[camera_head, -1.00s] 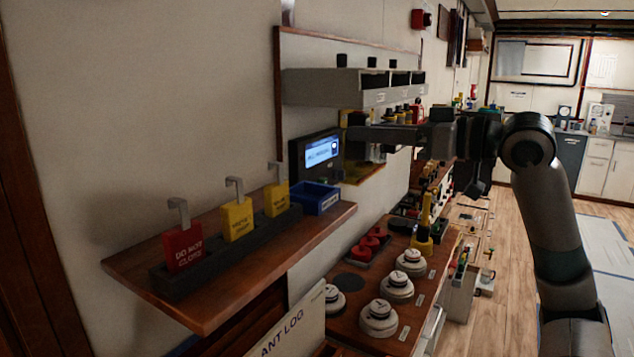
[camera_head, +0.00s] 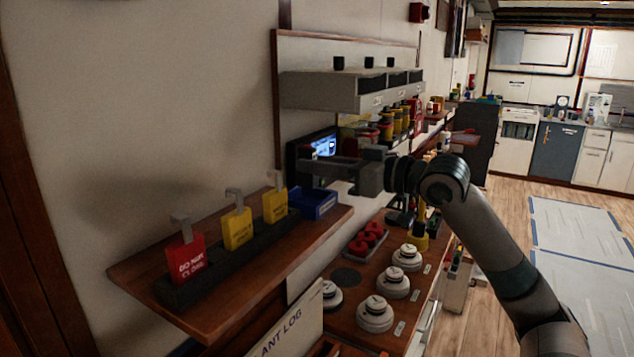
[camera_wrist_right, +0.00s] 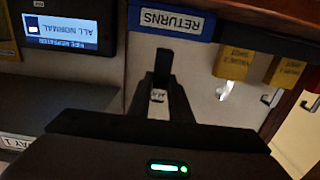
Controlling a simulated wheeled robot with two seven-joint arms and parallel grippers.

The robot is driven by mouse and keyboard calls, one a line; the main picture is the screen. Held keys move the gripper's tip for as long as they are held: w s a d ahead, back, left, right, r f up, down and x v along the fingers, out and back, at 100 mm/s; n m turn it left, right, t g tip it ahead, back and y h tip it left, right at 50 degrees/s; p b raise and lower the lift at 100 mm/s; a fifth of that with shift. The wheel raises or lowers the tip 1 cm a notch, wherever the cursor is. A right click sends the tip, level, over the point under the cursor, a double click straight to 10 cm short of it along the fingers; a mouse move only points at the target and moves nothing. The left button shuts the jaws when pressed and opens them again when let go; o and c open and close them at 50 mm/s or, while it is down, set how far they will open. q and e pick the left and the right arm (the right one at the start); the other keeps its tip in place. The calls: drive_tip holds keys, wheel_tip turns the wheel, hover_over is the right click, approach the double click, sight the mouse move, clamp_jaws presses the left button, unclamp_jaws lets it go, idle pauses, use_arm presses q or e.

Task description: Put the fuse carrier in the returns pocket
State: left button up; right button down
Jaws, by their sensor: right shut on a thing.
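The returns pocket is a blue open bin (camera_head: 318,205) at the far end of the wooden shelf. In the right wrist view its front with the RETURNS label (camera_wrist_right: 172,22) shows upside down at the top. My right gripper (camera_head: 312,171) points left, above and near the pocket, in front of the display. It is shut on a small dark piece (camera_wrist_right: 162,64), seemingly the fuse carrier, which shows between the fingers in the right wrist view. The held piece looks apart from the pocket. My left gripper is not in view.
A display (camera_head: 321,146) stands behind my gripper, and a grey overhead unit (camera_head: 345,91) hangs above. A red tag (camera_head: 186,259) and yellow tags (camera_head: 237,229) stand in a dark rack on the shelf (camera_head: 222,302). Round white knobs (camera_head: 375,314) sit on the lower panel.

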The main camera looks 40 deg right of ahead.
sight(316, 184)
drive_tip(key=shift+f+p, duration=0.6)
drive_tip(key=shift+f, duration=1.35)
drive_tip(key=shift+f, duration=0.1)
drive_tip(key=c, duration=1.6)
unclamp_jaws()
